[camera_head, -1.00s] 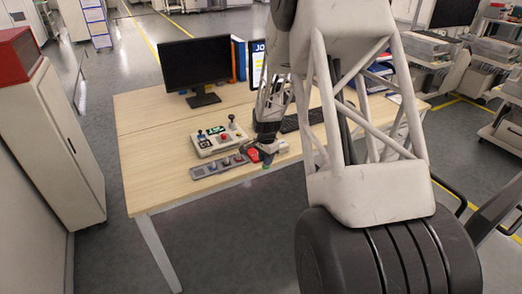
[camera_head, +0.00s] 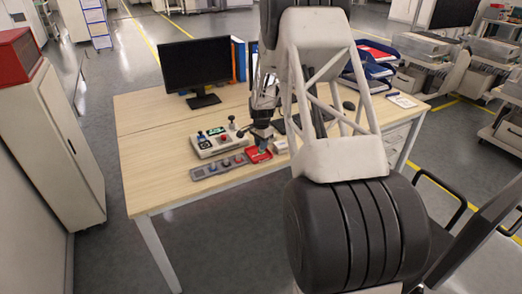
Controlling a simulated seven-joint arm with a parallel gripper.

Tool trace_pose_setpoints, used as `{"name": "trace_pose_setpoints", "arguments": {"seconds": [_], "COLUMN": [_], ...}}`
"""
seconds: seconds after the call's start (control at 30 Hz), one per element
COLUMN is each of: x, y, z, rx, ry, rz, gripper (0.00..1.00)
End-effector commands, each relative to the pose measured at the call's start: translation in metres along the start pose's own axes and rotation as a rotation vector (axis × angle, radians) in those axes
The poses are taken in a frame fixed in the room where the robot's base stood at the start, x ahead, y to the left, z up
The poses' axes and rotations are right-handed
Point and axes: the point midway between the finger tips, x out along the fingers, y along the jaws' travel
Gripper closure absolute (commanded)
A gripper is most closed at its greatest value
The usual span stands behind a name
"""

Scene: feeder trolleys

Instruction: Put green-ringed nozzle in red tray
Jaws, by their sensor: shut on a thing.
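The red tray (camera_head: 259,157) lies near the front edge of the wooden table, right of the grey nozzle holder. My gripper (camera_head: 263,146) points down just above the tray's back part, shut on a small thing. I take it for the green-ringed nozzle, but it is too small and too covered by the fingers to make out its ring. I cannot tell whether it touches the tray.
A grey strip holder (camera_head: 220,167) with several small pieces and a control box (camera_head: 217,142) with a joystick stand left of the tray. A small white box (camera_head: 281,147) is close on its right. A monitor (camera_head: 196,63) stands behind.

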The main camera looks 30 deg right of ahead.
Motion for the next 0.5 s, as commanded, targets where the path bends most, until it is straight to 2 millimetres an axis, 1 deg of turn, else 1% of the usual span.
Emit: {"name": "trace_pose_setpoints", "arguments": {"seconds": [0.1, 0.37, 0.5], "x": [-0.0001, -0.0001, 0.0042], "y": [-0.0029, -0.0029, -0.0027], "z": [-0.0019, -0.002, -0.0018], "rx": [0.0, 0.0, 0.0], "ry": [0.0, 0.0, 0.0], "rz": [0.0, 0.0, 0.001], "gripper": [1.0, 1.0, 1.0]}}
